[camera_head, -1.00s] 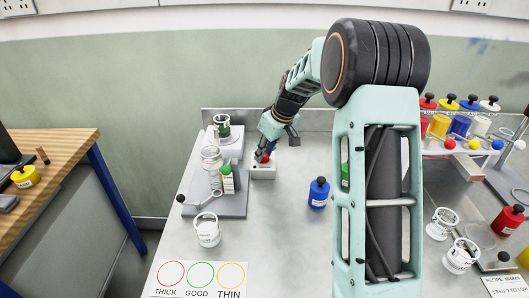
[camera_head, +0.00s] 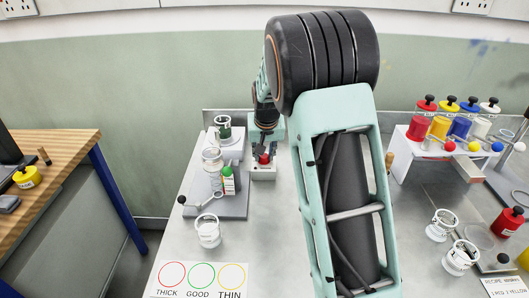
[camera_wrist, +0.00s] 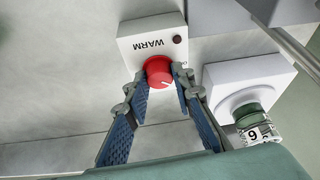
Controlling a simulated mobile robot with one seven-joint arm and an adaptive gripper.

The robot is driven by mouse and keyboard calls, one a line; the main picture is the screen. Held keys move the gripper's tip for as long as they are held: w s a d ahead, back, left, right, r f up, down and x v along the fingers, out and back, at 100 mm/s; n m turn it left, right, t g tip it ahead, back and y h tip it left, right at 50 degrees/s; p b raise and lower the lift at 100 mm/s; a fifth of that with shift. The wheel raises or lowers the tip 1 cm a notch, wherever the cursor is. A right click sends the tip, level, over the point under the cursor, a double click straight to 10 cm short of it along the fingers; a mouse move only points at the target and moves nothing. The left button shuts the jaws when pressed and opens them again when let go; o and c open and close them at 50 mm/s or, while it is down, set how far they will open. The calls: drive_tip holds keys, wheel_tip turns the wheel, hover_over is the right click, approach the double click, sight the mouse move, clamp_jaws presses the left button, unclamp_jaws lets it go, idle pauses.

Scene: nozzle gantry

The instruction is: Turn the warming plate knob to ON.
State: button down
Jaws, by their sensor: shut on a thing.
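The red knob (camera_head: 264,159) sits on a small white box (camera_head: 263,174) near the back of the metal table. In the wrist view the knob (camera_wrist: 158,72) has a small pale pointer mark, and the box (camera_wrist: 150,28) reads WARM. A small lamp (camera_wrist: 177,40) on the box looks dark. My gripper (camera_head: 264,150) is at the knob, and in the wrist view its fingers (camera_wrist: 160,82) stand on either side of it, shut on it. The lettering beside the knob is partly hidden by a finger, so I cannot read the setting.
Left of the box, a white block (camera_head: 212,146) carries a cup with green contents (camera_head: 223,126). An empty jar (camera_head: 208,231) stands in front. A rack of coloured jars (camera_head: 414,158) is at right.

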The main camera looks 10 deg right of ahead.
drive_tip(key=m+h, duration=0.1)
drive_tip(key=m, duration=0.1)
drive_tip(key=m+h+p, duration=0.1)
drive_tip(key=m, duration=0.2)
drive_tip(key=shift+a+m+g, duration=0.2)
drive_tip(key=shift+m+g, duration=0.1)
drive_tip(key=shift+g, duration=0.1)
drive_tip(key=shift+w+m+g+h+p, duration=0.1)
drive_tip(key=shift+m+g+h+p, duration=0.3)
drive_tip(key=shift+m, duration=0.75)
drive_tip(key=shift+w+m+g+h+p, duration=0.1)
drive_tip(key=shift+m+g+h+p, duration=0.25)
drive_tip(key=shift+m, duration=0.8)
drive_tip(key=c, duration=1.7)
unclamp_jaws()
drive_tip(key=shift+o, duration=0.2)
drive_tip(key=v, duration=1.2)
drive_tip(key=shift+s, duration=0.15)
